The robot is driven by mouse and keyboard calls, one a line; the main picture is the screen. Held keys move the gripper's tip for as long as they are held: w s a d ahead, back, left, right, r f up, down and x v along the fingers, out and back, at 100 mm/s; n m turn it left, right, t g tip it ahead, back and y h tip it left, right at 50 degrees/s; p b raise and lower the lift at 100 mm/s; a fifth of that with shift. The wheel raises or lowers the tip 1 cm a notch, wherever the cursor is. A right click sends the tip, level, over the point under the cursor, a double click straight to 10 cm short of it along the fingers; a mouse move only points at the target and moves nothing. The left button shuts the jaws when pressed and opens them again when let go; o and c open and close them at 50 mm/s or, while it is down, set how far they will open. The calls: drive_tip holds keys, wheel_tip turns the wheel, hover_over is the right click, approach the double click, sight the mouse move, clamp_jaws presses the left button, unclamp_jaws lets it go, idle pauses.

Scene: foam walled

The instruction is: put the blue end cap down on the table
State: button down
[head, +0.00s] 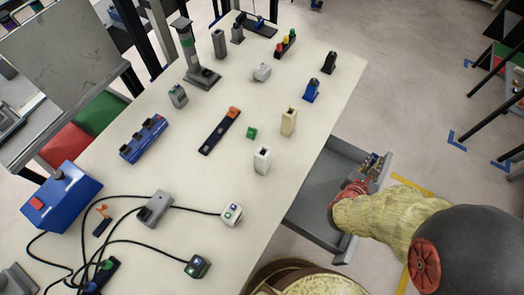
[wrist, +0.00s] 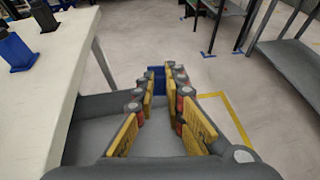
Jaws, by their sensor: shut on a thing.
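My gripper (head: 372,172) is beyond the right edge of the table, over the grey open drawer. Its yellow-padded fingers (wrist: 160,80) are shut on a small blue piece, the blue end cap (wrist: 156,71), in the wrist view. Only a small part of the cap shows between the fingertips, and I cannot make it out in the head view. The cream table (head: 210,195) lies to the left of my gripper, and its right edge also shows in the wrist view (wrist: 75,65).
The grey drawer (head: 310,205) juts out from the table's right side. Near that edge stand a blue block (head: 312,91), a black block (head: 329,62), a beige block (head: 288,122) and a white block (head: 262,160). Bare table lies between them. Cables cover the front left.

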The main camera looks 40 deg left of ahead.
drive_tip(key=w+d+r+m+h, duration=0.3)
drive_tip(key=w+d+r, duration=0.6)
drive_tip(key=w+r, duration=0.4)
drive_tip(key=w+a+n, duration=0.1)
drive_tip(key=w+a, duration=0.1)
drive_tip(key=a, duration=0.9)
drive_tip(key=n+y+b, duration=0.1)
drive_tip(key=n+y, duration=0.3)
drive_tip(key=y, duration=0.1)
hover_over(276, 112)
wheel_tip(276, 112, down, 5)
drive_tip(key=shift+y, duration=0.3)
drive_tip(key=shift+w+f+b, duration=0.1)
drive_tip(key=shift+f+b, duration=1.95)
drive_tip(key=shift+f, duration=2.75)
drive_tip(key=shift+f+g, duration=0.15)
drive_tip(key=shift+g, duration=0.15)
